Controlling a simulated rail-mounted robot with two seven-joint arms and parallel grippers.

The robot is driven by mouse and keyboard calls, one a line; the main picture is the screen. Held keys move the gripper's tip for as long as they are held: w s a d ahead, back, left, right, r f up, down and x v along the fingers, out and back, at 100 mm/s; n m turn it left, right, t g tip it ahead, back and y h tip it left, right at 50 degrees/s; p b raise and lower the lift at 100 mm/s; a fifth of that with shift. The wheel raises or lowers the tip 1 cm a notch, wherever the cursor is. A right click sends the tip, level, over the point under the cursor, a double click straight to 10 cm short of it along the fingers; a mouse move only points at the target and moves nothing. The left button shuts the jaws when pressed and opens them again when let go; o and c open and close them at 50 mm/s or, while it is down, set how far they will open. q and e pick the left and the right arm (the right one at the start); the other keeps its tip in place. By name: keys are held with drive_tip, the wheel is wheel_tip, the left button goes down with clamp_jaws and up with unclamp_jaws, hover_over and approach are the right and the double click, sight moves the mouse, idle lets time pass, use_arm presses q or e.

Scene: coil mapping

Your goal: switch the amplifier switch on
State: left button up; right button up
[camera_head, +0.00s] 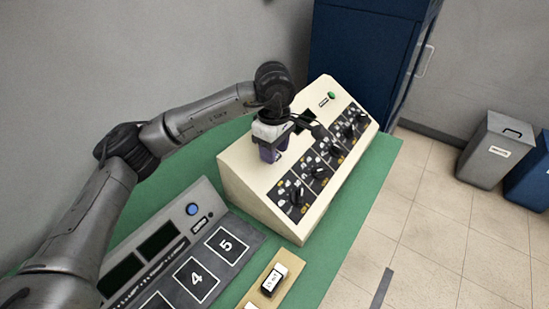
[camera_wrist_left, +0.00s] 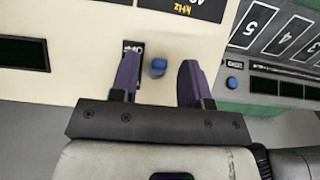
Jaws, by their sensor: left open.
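The cream sloped console (camera_head: 262,205) with rows of black knobs stands on the green table, and my left gripper (camera_head: 270,150) is over its near left part. In the wrist view my left gripper (camera_wrist_left: 160,62) is open, with its two purple fingers apart. A black plate (camera_wrist_left: 133,47) with white lettering that seems to read OFF is partly hidden behind the left finger. I cannot tell whether the fingers touch the panel. The gripper hides this spot in the head view. My right gripper is not in view.
A grey panel (camera_head: 221,212) with numbered squares and a blue button (camera_head: 193,209) lies at the left on the green table (camera_head: 340,225). A small tan block (camera_head: 290,263) with a labelled black part lies in front. A blue cabinet (camera_head: 362,50) stands behind; bins stand right.

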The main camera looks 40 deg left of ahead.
use_arm(q)
drive_tip(key=shift+f, duration=1.05)
drive_tip(key=shift+c, duration=0.4)
clamp_jaws()
